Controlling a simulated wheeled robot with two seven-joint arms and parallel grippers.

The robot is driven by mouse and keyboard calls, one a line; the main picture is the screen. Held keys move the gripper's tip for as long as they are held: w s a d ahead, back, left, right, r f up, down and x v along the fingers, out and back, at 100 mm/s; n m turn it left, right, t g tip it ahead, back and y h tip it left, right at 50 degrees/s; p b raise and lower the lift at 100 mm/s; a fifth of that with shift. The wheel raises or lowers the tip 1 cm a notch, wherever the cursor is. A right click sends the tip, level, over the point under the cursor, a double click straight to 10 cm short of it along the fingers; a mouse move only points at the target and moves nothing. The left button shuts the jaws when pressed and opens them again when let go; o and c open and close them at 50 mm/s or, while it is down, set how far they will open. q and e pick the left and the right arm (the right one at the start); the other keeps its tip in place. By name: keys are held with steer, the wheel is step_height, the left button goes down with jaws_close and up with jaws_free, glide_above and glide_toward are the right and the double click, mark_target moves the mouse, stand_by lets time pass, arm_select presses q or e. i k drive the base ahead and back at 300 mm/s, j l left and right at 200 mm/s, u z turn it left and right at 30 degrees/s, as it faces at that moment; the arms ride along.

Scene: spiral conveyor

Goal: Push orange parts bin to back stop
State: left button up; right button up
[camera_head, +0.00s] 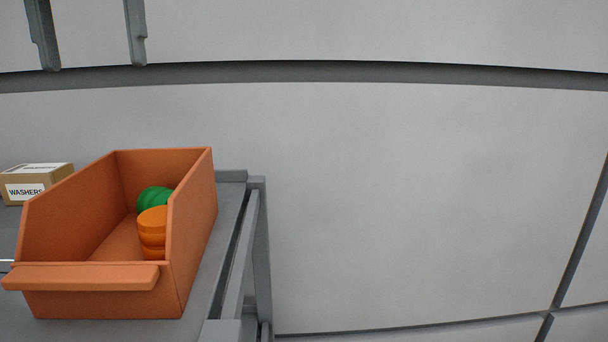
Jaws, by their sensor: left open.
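The orange parts bin (191,286) stands upright on a grey shelf at the lower left, its lipped front toward me. It holds green (154,198) and orange (152,225) rounded parts. A raised grey edge (232,176) shows behind the bin's right rear corner; it may be the back stop. The bin hides the rest of it, and I cannot tell whether they touch. My left gripper (92,67) shows at the top left as two grey fingers spread wide apart. They point down, empty, and appear above the bin in the picture. My right gripper is not in view.
A cardboard box labelled WASHERS (38,184) sits left of the bin, toward the back. The grey shelf (208,273) ends just right of the bin, with a side rail (262,235). A pale panelled wall (420,200) fills the background.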

mark_target(79, 255)
steer(key=k, duration=2)
